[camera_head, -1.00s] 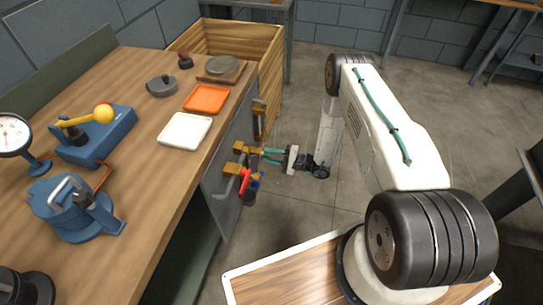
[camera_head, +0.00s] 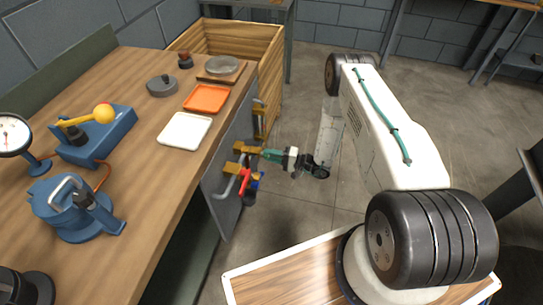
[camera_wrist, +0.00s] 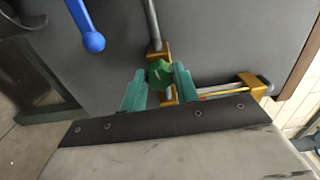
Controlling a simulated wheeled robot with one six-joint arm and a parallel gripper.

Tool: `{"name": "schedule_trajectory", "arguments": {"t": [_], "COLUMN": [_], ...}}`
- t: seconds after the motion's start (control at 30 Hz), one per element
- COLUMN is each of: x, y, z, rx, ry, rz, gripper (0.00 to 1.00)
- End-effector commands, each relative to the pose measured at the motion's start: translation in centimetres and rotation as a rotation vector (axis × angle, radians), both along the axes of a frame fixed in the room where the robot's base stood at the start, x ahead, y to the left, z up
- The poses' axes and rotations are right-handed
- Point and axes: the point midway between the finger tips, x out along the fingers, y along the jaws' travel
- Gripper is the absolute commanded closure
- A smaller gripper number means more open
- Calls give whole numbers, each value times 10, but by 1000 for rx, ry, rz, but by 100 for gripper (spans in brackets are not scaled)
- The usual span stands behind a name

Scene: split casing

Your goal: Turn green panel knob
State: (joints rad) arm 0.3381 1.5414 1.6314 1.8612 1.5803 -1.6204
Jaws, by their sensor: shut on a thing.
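The green knob (camera_wrist: 160,74) sits on a brass valve body in the wrist view, in front of the grey panel (camera_wrist: 220,35). My gripper (camera_wrist: 160,86) has its two teal fingers on either side of the knob, shut on it. In the head view my gripper (camera_head: 269,155) reaches the grey panel (camera_head: 222,207) on the bench's side from the right. There the fingers hide the knob.
A red handle (camera_head: 245,179) is just below my gripper, with a blue handle (camera_head: 255,183) beside it. The blue handle's rounded end (camera_wrist: 94,42) shows in the wrist view. A brass fitting (camera_wrist: 249,86) is to the right. An open wooden crate (camera_head: 268,50) stands behind.

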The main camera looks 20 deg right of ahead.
Motion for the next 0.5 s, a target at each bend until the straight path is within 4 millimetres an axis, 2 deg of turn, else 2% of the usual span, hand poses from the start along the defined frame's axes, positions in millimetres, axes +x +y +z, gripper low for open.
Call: {"name": "schedule_trajectory", "arguments": {"t": [0.23, 0.27, 0.3, 0.33, 0.5], "x": [-3, -3, -3, -3, -2], "y": [1, 1, 1, 1, 1], "z": [-2, -2, -2, -2, -1], "rx": [2, 2, 2, 1, 1], "ry": [7, 7, 7, 7, 4], "rz": [3, 3, 3, 3, 2], "gripper": [92, 64, 53, 48, 48]}}
